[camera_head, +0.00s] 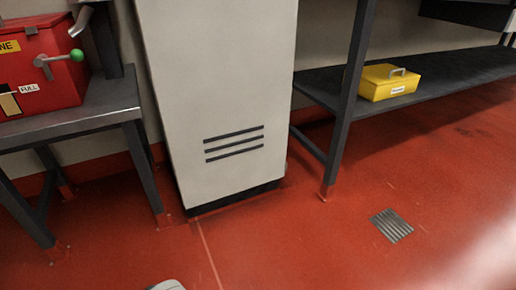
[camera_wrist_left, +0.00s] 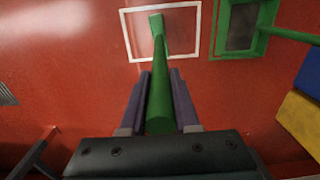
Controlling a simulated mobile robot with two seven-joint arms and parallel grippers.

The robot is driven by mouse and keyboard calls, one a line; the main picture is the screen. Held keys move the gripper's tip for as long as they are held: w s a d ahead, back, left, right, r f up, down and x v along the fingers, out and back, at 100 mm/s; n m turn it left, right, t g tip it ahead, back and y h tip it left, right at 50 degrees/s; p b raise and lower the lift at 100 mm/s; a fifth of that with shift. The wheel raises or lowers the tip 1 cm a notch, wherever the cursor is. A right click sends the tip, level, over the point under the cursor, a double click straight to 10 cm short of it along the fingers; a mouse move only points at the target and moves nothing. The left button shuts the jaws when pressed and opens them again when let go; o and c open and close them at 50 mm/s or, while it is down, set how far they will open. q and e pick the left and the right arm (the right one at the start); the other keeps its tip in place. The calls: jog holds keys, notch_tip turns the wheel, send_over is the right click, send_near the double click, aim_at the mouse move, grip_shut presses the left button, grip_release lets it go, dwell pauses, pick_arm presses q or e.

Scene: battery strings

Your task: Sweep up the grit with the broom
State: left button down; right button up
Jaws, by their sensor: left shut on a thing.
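In the left wrist view my left gripper (camera_wrist_left: 159,98) is shut on a green handle, which I take to be the broom (camera_wrist_left: 158,60). The handle runs away from the fingers to a wider green end, seen over a white outlined rectangle (camera_wrist_left: 202,28) on the red floor. I cannot tell whether that end touches the floor. A green-edged, dark-centred thing with a green handle (camera_wrist_left: 243,28), perhaps a dustpan, is at the upper right. The head view shows neither gripper nor the broom. I cannot make out any grit for certain.
A tall pale cabinet (camera_head: 220,95) stands between a bench with a red box (camera_head: 45,70) and a dark shelf with a yellow box (camera_head: 385,85). A floor drain (camera_head: 391,225) lies right of centre. Blue and yellow blocks (camera_wrist_left: 302,118) edge the wrist view. Red floor is open in front.

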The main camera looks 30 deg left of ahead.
pick_arm(q)
jog(key=s+a+p, duration=0.3)
jog(key=s+a, duration=0.5)
jog(key=s, duration=0.2)
jog(key=shift+s, duration=0.35)
dwell(0.9)
